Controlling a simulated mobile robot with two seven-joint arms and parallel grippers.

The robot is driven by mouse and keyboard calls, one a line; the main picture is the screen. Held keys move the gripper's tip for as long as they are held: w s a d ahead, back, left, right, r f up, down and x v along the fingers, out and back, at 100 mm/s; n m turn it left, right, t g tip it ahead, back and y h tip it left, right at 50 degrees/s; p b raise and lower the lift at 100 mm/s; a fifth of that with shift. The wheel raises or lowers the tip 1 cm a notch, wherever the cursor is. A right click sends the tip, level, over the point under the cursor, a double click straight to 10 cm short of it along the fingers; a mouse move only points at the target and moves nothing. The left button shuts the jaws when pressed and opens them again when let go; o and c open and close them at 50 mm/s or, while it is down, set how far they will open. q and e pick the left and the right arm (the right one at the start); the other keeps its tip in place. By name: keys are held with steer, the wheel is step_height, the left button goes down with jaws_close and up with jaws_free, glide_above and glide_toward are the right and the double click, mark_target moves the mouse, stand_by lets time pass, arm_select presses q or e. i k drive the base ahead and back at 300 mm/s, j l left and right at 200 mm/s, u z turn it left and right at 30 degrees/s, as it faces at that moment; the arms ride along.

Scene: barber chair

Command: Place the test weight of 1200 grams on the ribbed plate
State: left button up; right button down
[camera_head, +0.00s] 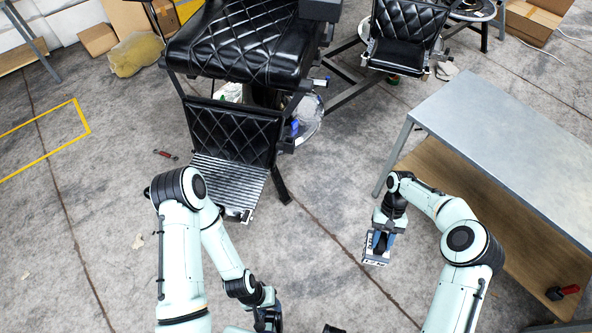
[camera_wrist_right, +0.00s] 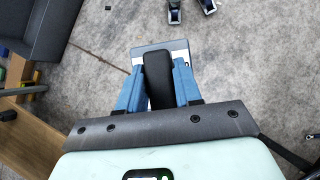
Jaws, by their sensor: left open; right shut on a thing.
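The test weight (camera_head: 376,262) is a pale block with dark marks and a black handle. It hangs above the floor in my right gripper (camera_head: 383,240), left of the workbench. In the right wrist view the blue fingers of this gripper (camera_wrist_right: 158,85) are shut on the black handle, and the grey top of the weight (camera_wrist_right: 181,46) shows behind it. The ribbed plate (camera_head: 232,180) is the metal footrest of the near black chair; its left front is partly hidden by my left arm. My left gripper (camera_head: 268,315) is open at the bottom edge, partly hidden.
A grey-topped workbench (camera_head: 500,130) with a wooden lower shelf (camera_head: 450,190) stands at the right. A red and black tool (camera_head: 563,292) lies on that shelf. A second black chair (camera_head: 405,30) stands at the back. Bare floor separates the weight from the footrest.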

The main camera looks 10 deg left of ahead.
mark_target(237, 194)
steer(key=u, duration=1.05)
